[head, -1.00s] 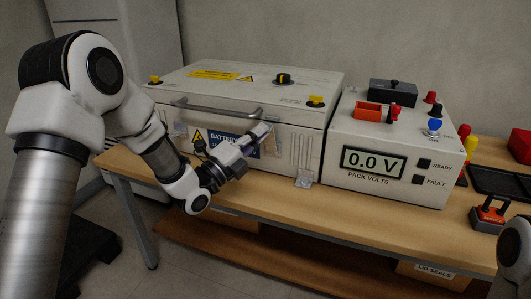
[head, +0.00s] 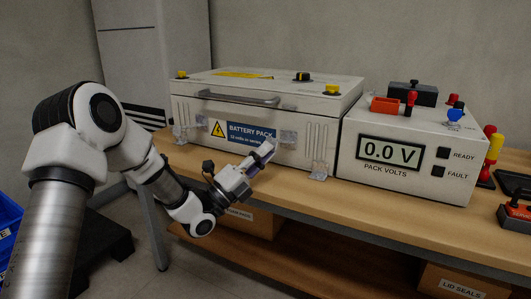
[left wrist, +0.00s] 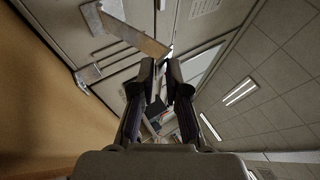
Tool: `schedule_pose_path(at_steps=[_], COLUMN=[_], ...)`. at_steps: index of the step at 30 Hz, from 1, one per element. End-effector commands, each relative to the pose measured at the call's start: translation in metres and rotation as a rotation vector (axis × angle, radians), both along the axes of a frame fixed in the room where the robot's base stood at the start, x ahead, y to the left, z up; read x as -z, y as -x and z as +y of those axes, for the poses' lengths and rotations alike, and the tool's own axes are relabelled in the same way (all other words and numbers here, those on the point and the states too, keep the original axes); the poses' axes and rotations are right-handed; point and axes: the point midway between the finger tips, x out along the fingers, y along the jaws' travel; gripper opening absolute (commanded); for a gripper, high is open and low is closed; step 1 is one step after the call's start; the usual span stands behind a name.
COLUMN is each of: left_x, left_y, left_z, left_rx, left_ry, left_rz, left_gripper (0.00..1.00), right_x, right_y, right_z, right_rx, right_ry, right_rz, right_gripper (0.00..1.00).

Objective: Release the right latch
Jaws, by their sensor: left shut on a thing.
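The pale battery pack (head: 240,105) stands on the wooden bench with its lid down. Its right latch (head: 288,138) is a small shiny metal fitting on the front face, right of the blue label. My left gripper (head: 264,152) is in front of and below that fitting. In the left wrist view its fingers (left wrist: 160,72) are close together. A flat metal latch piece (left wrist: 135,32) reaches to the fingertips and seems held there; the grip itself is partly hidden. My right gripper is out of view.
The volt meter box (head: 395,160) reads 0.0 V and stands right of the pack. A metal bracket (head: 319,171) sits at the pack's lower right front. Bare bench (head: 370,203) lies in front. A black tray (head: 512,182) is far right.

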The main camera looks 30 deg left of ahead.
Motion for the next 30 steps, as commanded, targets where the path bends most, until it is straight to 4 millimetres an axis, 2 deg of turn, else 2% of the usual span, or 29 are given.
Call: schedule_pose_path(at_steps=[1, 6, 26, 27, 28, 30], left_x=[0.0137, 0.0197, 0.0219, 0.0219, 0.0221, 0.0221], left_y=[-0.0035, -0.0045, -0.0060, -0.0060, -0.0061, -0.0059], left_z=[0.0003, 0.0008, 0.0012, 0.0013, 0.0013, 0.0012], left_rx=[-0.006, -0.008, -0.010, -0.010, -0.010, -0.010], left_ry=[-0.004, -0.002, -0.005, -0.005, -0.005, -0.005], left_rz=[0.024, 0.024, 0.020, 0.020, 0.020, 0.020], left_gripper=[0.00, 0.00, 0.00, 0.21, 0.30, 0.30], right_x=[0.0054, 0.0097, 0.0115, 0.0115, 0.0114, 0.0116], right_y=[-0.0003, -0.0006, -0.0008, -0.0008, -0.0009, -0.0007], right_z=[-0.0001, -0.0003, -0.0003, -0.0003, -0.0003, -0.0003], right_rx=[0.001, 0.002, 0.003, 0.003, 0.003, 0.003], right_ry=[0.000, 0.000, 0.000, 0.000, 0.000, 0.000], right_rz=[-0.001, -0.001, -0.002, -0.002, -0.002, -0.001], right_gripper=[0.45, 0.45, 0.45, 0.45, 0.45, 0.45])
